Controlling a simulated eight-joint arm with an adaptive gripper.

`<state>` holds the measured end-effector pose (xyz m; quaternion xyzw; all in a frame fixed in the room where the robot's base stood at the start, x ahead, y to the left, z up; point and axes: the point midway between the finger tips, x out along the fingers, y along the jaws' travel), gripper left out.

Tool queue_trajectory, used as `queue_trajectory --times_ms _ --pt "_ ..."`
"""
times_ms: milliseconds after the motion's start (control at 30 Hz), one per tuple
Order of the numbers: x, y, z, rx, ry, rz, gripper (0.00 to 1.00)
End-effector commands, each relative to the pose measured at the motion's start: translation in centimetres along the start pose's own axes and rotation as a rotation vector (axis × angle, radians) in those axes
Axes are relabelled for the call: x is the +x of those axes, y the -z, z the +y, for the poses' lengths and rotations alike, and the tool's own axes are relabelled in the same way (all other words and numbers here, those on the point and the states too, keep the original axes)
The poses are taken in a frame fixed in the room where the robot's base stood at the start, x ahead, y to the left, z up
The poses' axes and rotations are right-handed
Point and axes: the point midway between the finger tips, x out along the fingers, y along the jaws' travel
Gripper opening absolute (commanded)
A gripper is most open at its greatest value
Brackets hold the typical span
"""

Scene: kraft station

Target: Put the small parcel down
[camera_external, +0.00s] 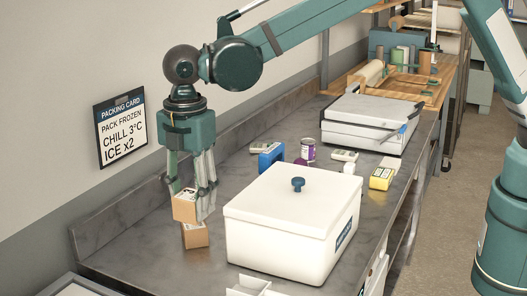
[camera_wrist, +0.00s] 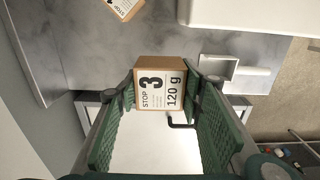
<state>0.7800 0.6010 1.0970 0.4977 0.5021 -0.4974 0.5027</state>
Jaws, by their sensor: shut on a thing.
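A small cardboard parcel (camera_wrist: 160,88) is held between the fingertips of my gripper (camera_wrist: 160,80). Its white label reads "STOP 3" and "120 g". In the external view my gripper (camera_external: 194,202) points down over the counter's near left part, with the held parcel (camera_external: 184,207) partly hidden by the fingers. A second cardboard parcel (camera_external: 195,237) sits on the counter just below it in the picture. This second parcel also shows at the top of the wrist view (camera_wrist: 124,7), apart from the held one.
A large white lidded box (camera_external: 280,246) stands right of my gripper. A white angled holder (camera_external: 248,287) is at the counter's near edge. Behind are a blue item (camera_external: 270,157), a purple can (camera_external: 308,149) and a yellow pack (camera_external: 381,178). A packing card (camera_external: 122,130) hangs on the wall.

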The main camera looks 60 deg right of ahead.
Motion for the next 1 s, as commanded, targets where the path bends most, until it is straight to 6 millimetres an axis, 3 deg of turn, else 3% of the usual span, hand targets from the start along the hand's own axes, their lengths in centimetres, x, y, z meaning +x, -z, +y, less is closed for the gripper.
queue_trajectory --times_ms 267,700,1000 --pt "-0.1 -5.2 2.3 0.006 0.0 0.0 0.24" --pt "-0.1 -18.4 6.3 0.012 0.001 0.0 0.24" --pt "0.0 -25.2 7.5 0.013 0.001 0.0 0.24"
